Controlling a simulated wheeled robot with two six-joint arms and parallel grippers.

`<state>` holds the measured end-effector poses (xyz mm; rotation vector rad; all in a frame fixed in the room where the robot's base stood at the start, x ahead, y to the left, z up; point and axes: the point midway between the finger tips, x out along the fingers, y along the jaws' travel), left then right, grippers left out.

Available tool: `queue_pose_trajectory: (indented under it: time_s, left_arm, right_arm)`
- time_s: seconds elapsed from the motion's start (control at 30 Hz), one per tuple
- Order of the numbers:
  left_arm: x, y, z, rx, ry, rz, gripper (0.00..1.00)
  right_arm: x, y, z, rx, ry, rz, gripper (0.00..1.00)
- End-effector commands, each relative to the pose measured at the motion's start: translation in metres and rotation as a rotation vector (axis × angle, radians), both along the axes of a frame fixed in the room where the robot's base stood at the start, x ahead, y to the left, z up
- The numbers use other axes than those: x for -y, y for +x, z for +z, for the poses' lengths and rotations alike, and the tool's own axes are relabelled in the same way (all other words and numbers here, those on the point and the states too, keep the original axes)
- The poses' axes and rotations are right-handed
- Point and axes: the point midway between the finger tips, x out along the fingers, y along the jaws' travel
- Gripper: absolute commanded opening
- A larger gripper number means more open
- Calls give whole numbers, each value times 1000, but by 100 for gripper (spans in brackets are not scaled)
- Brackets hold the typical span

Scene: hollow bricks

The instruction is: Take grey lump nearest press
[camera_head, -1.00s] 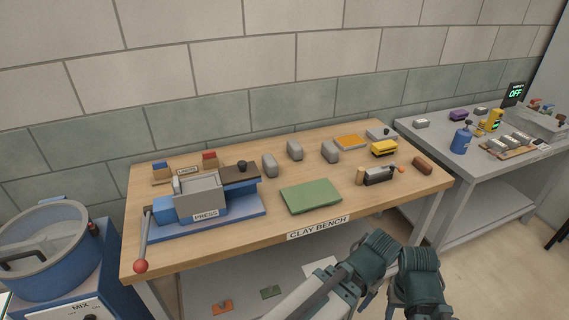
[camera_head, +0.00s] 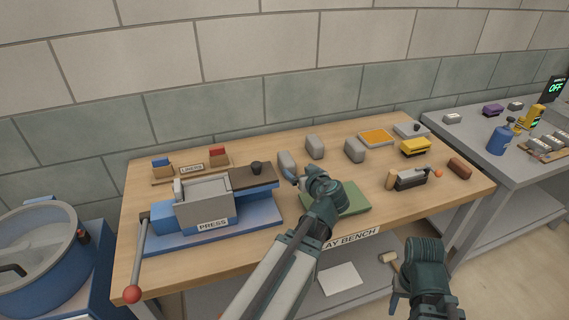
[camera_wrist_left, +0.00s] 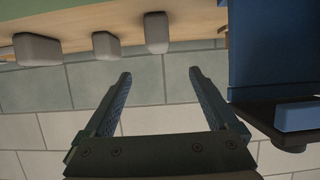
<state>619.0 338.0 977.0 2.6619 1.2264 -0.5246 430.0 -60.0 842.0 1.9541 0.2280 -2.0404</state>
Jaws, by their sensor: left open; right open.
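Three grey lumps stand in a row at the back of the clay bench. The one nearest the press (camera_head: 286,162) stands just right of the press (camera_head: 205,203). The other two are the middle lump (camera_head: 315,147) and the right lump (camera_head: 355,150). My left gripper (camera_head: 301,181) is open and empty, in front of the nearest lump. In the left wrist view, tilted upside down, the open fingers (camera_wrist_left: 159,73) point toward that lump (camera_wrist_left: 157,32), with a gap between. My right gripper (camera_head: 425,280) is open, low in front of the bench.
A green mat (camera_head: 352,199) lies under my left arm. The press's blue body (camera_wrist_left: 275,60) is close beside the right finger in the wrist view. A yellow block (camera_head: 415,147), a small roller-like tool (camera_head: 410,180) and a brown brick (camera_head: 459,167) lie to the right.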

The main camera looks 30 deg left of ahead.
Motion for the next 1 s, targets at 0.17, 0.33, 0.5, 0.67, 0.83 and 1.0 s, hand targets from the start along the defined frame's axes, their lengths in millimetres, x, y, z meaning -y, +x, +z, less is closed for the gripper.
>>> queue_pose_trajectory:
  time_s: [0.17, 0.33, 0.5, 0.67, 0.83, 1.0]
  left_arm:
    - [-11, 11, -9, -1, -1, 3, 92]
    - [-35, 32, -23, -2, -1, 4, 92]
    - [-53, 47, -31, -3, -2, 3, 92]
    - [-59, 52, -33, -4, -1, 0, 92]
    - [-60, 52, -33, -4, -1, 0, 92]
    - [-68, 60, -37, -4, -1, 2, 92]
  right_arm:
    - [0, 0, -9, 0, 0, 0, 50]
    - [0, 0, -22, 0, 0, 0, 50]
    - [0, 0, -30, 0, 0, 0, 50]
    - [0, 0, -33, 0, 0, 0, 50]
    - [0, 0, -32, 0, 0, 0, 50]
    - [0, 0, -36, 0, 0, 0, 50]
